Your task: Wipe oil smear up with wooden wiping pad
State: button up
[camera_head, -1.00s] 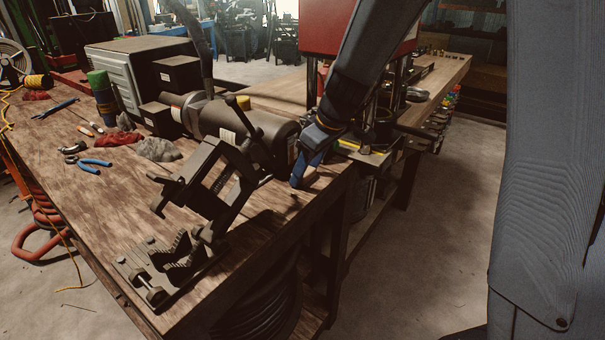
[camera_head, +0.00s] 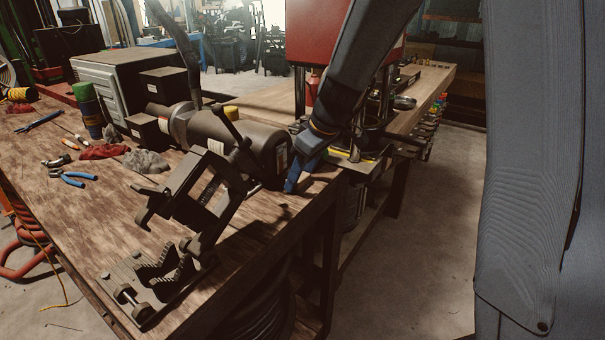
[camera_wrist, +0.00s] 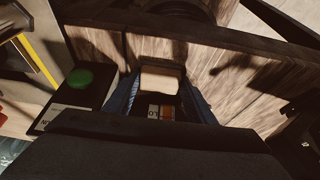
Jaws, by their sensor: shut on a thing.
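My gripper (camera_head: 292,186) is low over the bench's right edge, beside the dark motor cylinder; its blue fingers point down. In the wrist view, my gripper (camera_wrist: 162,88) is shut on a pale tan block, which looks like the wooden wiping pad (camera_wrist: 162,79). The pad sits between the blue fingertips, close to the wooden bench top; I cannot tell whether it touches it. In the head view the pad is hidden by the fingers. Dark patches show on the wood in the wrist view, but I cannot tell the oil smear from shadow.
The motor cylinder (camera_head: 243,138) and tilted black clamp fixture (camera_head: 202,192) stand left of my gripper. A red press (camera_head: 340,32) stands behind. Blue pliers (camera_head: 73,177) and rags (camera_head: 145,161) lie farther left. A green button box (camera_wrist: 80,82) is close by in the wrist view.

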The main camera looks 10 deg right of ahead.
jog(key=shift+s+a, duration=1.7)
jog(key=shift+w+d+b, duration=0.85)
jog(key=shift+w+d, duration=1.1)
jog(key=shift+s+a, duration=1.95)
notch_tip(320, 180, up, 8)
jog(key=p, duration=0.5)
jog(key=shift+p, duration=0.35)
jog(key=shift+d, duration=0.1)
